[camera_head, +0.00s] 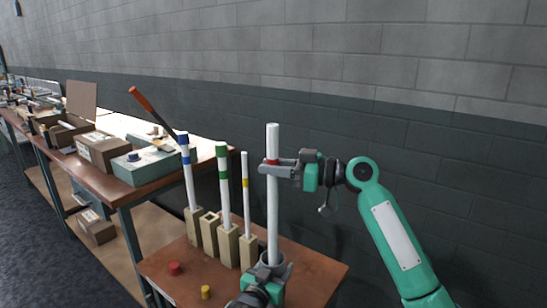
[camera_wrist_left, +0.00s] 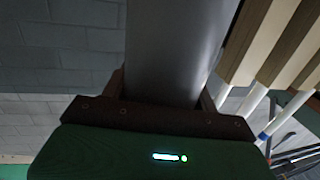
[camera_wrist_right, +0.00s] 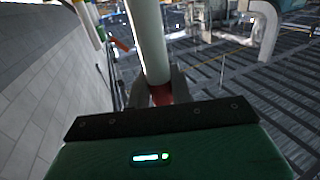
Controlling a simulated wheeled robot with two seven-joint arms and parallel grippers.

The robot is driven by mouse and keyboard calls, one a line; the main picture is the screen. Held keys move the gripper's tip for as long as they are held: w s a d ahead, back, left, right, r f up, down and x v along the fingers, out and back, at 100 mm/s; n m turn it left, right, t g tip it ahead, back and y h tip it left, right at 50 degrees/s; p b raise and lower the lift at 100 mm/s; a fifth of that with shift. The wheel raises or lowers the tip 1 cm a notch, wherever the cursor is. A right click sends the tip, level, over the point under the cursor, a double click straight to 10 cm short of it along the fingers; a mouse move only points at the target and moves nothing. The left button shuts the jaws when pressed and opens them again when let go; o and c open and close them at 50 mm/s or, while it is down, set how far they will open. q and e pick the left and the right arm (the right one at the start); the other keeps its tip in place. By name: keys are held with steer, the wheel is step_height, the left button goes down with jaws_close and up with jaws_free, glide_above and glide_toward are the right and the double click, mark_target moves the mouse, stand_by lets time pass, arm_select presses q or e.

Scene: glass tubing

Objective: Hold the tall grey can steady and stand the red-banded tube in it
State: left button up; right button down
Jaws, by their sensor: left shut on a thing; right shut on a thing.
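The red-banded tube (camera_head: 273,215) is long, white and upright, with its red band (camera_head: 272,161) near the top. My right gripper (camera_head: 272,168) is shut on it at the band; the right wrist view shows the white tube (camera_wrist_right: 150,40) between the fingers. The tall grey can (camera_head: 265,259) stands at the table's near right, mostly hidden by my left gripper (camera_head: 268,274). That gripper is shut around the can, whose grey wall (camera_wrist_left: 175,50) fills the left wrist view. The tube's lower end meets the can's mouth and appears to be inside; its depth is hidden.
Left of the can, wooden holders (camera_head: 228,243) hold blue-, green- and yellow-banded tubes close by. One holder (camera_head: 209,233) looks empty. A red piece (camera_head: 175,268) and a yellow piece (camera_head: 206,292) lie on the brown table (camera_head: 185,253). A grey wall (camera_head: 400,130) rises behind.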

mark_target(274, 206)
steer(key=shift+f, duration=4.4)
steer(key=shift+f, duration=0.9)
steer(key=c, duration=1.1)
jaws_free()
steer(key=shift+c, duration=0.2)
steer(key=shift+d, duration=0.1)
steer(key=v, duration=1.1)
steer(key=shift+s+d, duration=0.15)
steer(key=shift+d, duration=0.2)
